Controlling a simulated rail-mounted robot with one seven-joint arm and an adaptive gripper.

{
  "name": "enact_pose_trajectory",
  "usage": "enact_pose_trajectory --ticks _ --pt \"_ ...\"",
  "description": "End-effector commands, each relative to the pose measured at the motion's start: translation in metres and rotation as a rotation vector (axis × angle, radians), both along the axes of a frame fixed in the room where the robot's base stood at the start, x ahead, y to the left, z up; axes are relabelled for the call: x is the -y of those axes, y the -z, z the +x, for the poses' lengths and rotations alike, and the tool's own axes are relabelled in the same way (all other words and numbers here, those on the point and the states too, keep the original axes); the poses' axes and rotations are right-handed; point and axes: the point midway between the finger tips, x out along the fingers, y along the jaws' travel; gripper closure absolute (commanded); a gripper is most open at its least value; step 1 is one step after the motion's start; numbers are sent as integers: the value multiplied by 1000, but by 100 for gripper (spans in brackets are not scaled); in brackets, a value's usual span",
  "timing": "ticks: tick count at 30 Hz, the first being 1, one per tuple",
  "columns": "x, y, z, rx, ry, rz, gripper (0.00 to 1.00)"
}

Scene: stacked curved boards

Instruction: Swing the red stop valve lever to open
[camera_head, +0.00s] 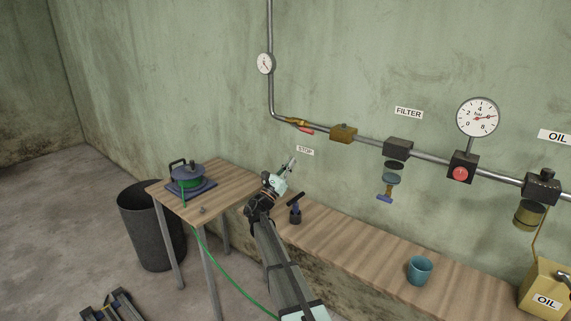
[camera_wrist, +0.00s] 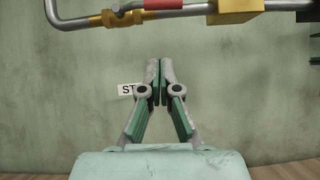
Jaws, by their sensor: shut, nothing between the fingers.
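The red stop valve lever (camera_head: 305,130) is on a brass valve body (camera_head: 295,121) in the wall pipe, above the STOP label (camera_head: 305,151). In the wrist view the red lever (camera_wrist: 163,4) runs along the pipe to the right of the brass valve (camera_wrist: 122,17), and its upper part is cut off by the frame edge. My gripper (camera_head: 292,161) is shut and empty, below the lever and apart from it. In the wrist view my gripper (camera_wrist: 160,64) points up toward the pipe, with its fingertips together, and partly hides the STOP label (camera_wrist: 128,89).
A wooden bench (camera_head: 345,235) runs along the wall with a small dark tool (camera_head: 295,213) and a teal mug (camera_head: 420,270). A side table (camera_head: 225,180) holds a green hose reel (camera_head: 187,175). The filter block (camera_head: 398,148) and gauge (camera_head: 478,117) lie further right.

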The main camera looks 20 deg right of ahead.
Motion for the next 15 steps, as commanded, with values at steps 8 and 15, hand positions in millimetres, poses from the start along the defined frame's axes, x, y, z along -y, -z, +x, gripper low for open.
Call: enact_pose_trajectory --ticks 8,15 --pt "42 -34 24 0 2 0 100" --pt "54 -64 28 1 1 -1 100"
